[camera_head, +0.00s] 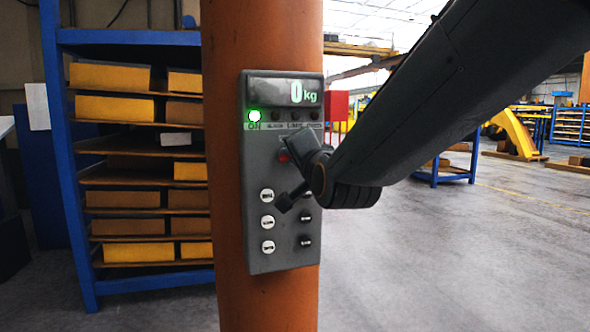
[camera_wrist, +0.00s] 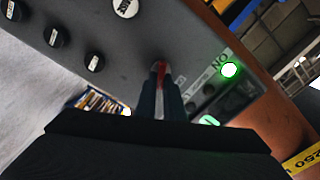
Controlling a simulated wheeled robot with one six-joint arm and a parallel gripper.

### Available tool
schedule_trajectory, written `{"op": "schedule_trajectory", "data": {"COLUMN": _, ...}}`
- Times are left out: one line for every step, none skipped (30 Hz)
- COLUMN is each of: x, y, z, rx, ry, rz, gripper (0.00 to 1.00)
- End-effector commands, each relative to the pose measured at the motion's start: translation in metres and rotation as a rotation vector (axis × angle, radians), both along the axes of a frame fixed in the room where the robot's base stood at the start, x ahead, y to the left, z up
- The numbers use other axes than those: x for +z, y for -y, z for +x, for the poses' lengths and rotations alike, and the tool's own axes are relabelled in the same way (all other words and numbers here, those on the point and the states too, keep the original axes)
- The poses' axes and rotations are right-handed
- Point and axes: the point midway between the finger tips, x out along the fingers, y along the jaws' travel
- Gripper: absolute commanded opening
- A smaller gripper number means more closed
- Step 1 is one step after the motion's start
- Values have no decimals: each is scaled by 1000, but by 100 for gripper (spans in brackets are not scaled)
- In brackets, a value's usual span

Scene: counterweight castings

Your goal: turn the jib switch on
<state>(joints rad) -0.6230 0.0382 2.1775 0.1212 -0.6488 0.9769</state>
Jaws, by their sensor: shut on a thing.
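A grey control box (camera_head: 258,172) is fixed to an orange column. Its display (camera_head: 285,91) reads 0 kg, and a green lamp (camera_head: 254,116) marked ON is lit. My gripper (camera_head: 294,150) is at the upper middle of the box and covers part of it. A small red piece, seemingly the jib switch (camera_head: 284,156), shows at my fingertips. In the wrist view the fingers (camera_wrist: 160,72) are closed on the red switch (camera_wrist: 166,74), against the box face. The lit green lamp (camera_wrist: 229,69) is to their right. The fingers hide most of the switch and its label.
Several white and black round knobs (camera_head: 267,222) are on the lower box. The orange column (camera_head: 222,200) stands behind it. A blue rack (camera_head: 76,180) with yellow boxes is at left. The floor at right (camera_head: 450,260) is open.

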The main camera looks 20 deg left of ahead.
Motion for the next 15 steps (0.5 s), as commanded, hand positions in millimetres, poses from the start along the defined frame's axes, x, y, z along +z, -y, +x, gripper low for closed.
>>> {"op": "schedule_trajectory", "data": {"x": -5, "y": 1, "z": 2, "rx": 0, "ry": -21, "rz": 37, "gripper": 0}}
{"op": "schedule_trajectory", "data": {"x": -5, "y": 1, "z": 2, "rx": -1, "ry": -35, "rz": 61, "gripper": 0}}
{"op": "schedule_trajectory", "data": {"x": -5, "y": 1, "z": 2, "rx": 0, "ry": -55, "rz": 92, "gripper": 0}}
{"op": "schedule_trajectory", "data": {"x": -6, "y": 1, "z": 2, "rx": 0, "ry": -69, "rz": 115, "gripper": 0}}
{"op": "schedule_trajectory", "data": {"x": -6, "y": 1, "z": 2, "rx": 0, "ry": -83, "rz": 138, "gripper": 0}}
{"op": "schedule_trajectory", "data": {"x": -7, "y": 1, "z": 2, "rx": -1, "ry": -101, "rz": 166, "gripper": 0}}
{"op": "schedule_trajectory", "data": {"x": -7, "y": 1, "z": 2, "rx": -1, "ry": -114, "rz": 186, "gripper": 0}}
{"op": "schedule_trajectory", "data": {"x": -7, "y": 1, "z": 1, "rx": 0, "ry": -125, "rz": 207, "gripper": 0}}
{"op": "schedule_trajectory", "data": {"x": -7, "y": 1, "z": 2, "rx": 0, "ry": -143, "rz": 233, "gripper": 0}}
{"op": "schedule_trajectory", "data": {"x": -8, "y": 1, "z": 2, "rx": 0, "ry": -154, "rz": 251, "gripper": 0}}
{"op": "schedule_trajectory", "data": {"x": -8, "y": 1, "z": 2, "rx": 0, "ry": -165, "rz": 269, "gripper": 0}}
{"op": "schedule_trajectory", "data": {"x": -7, "y": 1, "z": 2, "rx": 0, "ry": -177, "rz": 291, "gripper": 0}}
{"op": "schedule_trajectory", "data": {"x": -7, "y": 1, "z": 1, "rx": 0, "ry": -188, "rz": 307, "gripper": 0}}
{"op": "schedule_trajectory", "data": {"x": -8, "y": 1, "z": 1, "rx": 0, "ry": -197, "rz": 321, "gripper": 0}}
{"op": "schedule_trajectory", "data": {"x": -8, "y": 1, "z": 1, "rx": 0, "ry": -208, "rz": 339, "gripper": 0}}
